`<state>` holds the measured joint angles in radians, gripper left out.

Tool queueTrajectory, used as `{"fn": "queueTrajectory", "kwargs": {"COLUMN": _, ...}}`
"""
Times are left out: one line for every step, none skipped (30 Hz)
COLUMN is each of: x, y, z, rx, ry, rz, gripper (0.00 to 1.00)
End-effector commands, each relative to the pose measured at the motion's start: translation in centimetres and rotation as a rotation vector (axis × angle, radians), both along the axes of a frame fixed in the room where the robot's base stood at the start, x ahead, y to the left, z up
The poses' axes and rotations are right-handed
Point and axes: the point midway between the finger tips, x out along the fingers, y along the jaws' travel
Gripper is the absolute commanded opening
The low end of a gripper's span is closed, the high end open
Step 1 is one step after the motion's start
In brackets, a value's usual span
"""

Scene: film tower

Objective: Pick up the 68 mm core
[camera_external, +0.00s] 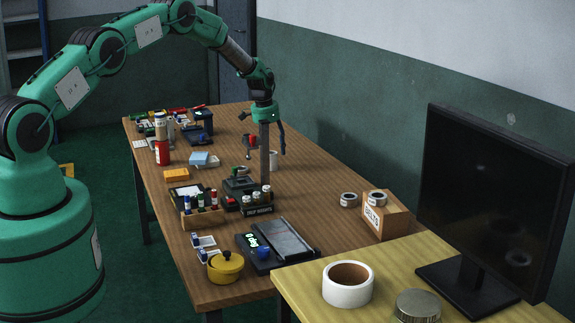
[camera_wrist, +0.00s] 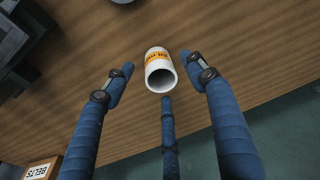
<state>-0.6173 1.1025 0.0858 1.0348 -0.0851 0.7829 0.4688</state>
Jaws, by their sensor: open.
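The core, a short white tube with an orange label, lies in the wrist view (camera_wrist: 160,72) on the wooden table, its open end facing the camera. The label print appears upside down, seemingly "68 mm". In the external view a small white cylinder (camera_external: 273,160), likely this core, shows partly behind a grey upright post. My gripper (camera_wrist: 157,66) has its blue fingers spread, with the core between the two upper fingertips and a third finger below it. No finger visibly grips it. In the external view my gripper (camera_external: 268,146) hangs over the table near that cylinder.
The grey post (camera_external: 265,160) rises from a bench device close to my gripper. A "BELTS" box (camera_external: 386,215) with a roll on top stands at the table's right edge, also in the wrist view (camera_wrist: 40,169). A dark object (camera_wrist: 20,45) fills the wrist view's upper left.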

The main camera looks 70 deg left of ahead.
Motion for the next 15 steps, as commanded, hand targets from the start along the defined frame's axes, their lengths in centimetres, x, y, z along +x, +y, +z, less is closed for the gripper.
{"fn": "queueTrajectory", "kwargs": {"x": 0.1, "y": 0.0, "z": -0.7, "rx": 0.0, "ry": 0.001, "rz": 0.0, "gripper": 0.56}}
{"fn": "queueTrajectory", "kwargs": {"x": 0.1, "y": 0.1, "z": -0.9, "rx": 0.0, "ry": 0.0, "rz": 0.0, "gripper": 0.56}}
{"fn": "queueTrajectory", "kwargs": {"x": 0.2, "y": 0.1, "z": -1.4, "rx": 0.0, "ry": 0.0, "rz": 0.0, "gripper": 0.56}}
{"fn": "queueTrajectory", "kwargs": {"x": 0.2, "y": 0.1, "z": -1.7, "rx": 0.0, "ry": 0.001, "rz": 0.0, "gripper": 0.56}}
{"fn": "queueTrajectory", "kwargs": {"x": 0.2, "y": 0.1, "z": -2.0, "rx": 0.0, "ry": 0.001, "rz": 0.0, "gripper": 0.56}}
{"fn": "queueTrajectory", "kwargs": {"x": 0.3, "y": 0.1, "z": -2.3, "rx": 0.0, "ry": 0.001, "rz": 0.0, "gripper": 0.56}}
{"fn": "queueTrajectory", "kwargs": {"x": 0.3, "y": 0.1, "z": -2.5, "rx": 0.0, "ry": 0.0, "rz": 0.0, "gripper": 0.56}}
{"fn": "queueTrajectory", "kwargs": {"x": 0.4, "y": 0.1, "z": -2.7, "rx": 0.0, "ry": 0.0, "rz": 0.0, "gripper": 0.56}}
{"fn": "queueTrajectory", "kwargs": {"x": 0.4, "y": 0.1, "z": -2.9, "rx": 0.0, "ry": 0.0, "rz": 0.0, "gripper": 0.56}}
{"fn": "queueTrajectory", "kwargs": {"x": 0.4, "y": 0.1, "z": -3.0, "rx": 0.0, "ry": 0.0, "rz": 0.0, "gripper": 0.56}}
{"fn": "queueTrajectory", "kwargs": {"x": 0.4, "y": 0.1, "z": -3.1, "rx": 0.0, "ry": 0.0, "rz": 0.0, "gripper": 0.56}}
{"fn": "queueTrajectory", "kwargs": {"x": 0.4, "y": 0.1, "z": -3.1, "rx": 0.0, "ry": 0.0, "rz": 0.0, "gripper": 0.56}}
{"fn": "queueTrajectory", "kwargs": {"x": 0.4, "y": 0.1, "z": -3.1, "rx": 0.0, "ry": 0.0, "rz": 0.0, "gripper": 0.56}}
{"fn": "queueTrajectory", "kwargs": {"x": 0.4, "y": 0.1, "z": -3.1, "rx": 0.0, "ry": 0.0, "rz": 0.0, "gripper": 0.56}}
{"fn": "queueTrajectory", "kwargs": {"x": 0.4, "y": 0.1, "z": -3.1, "rx": 0.0, "ry": 0.0, "rz": 0.0, "gripper": 0.56}}
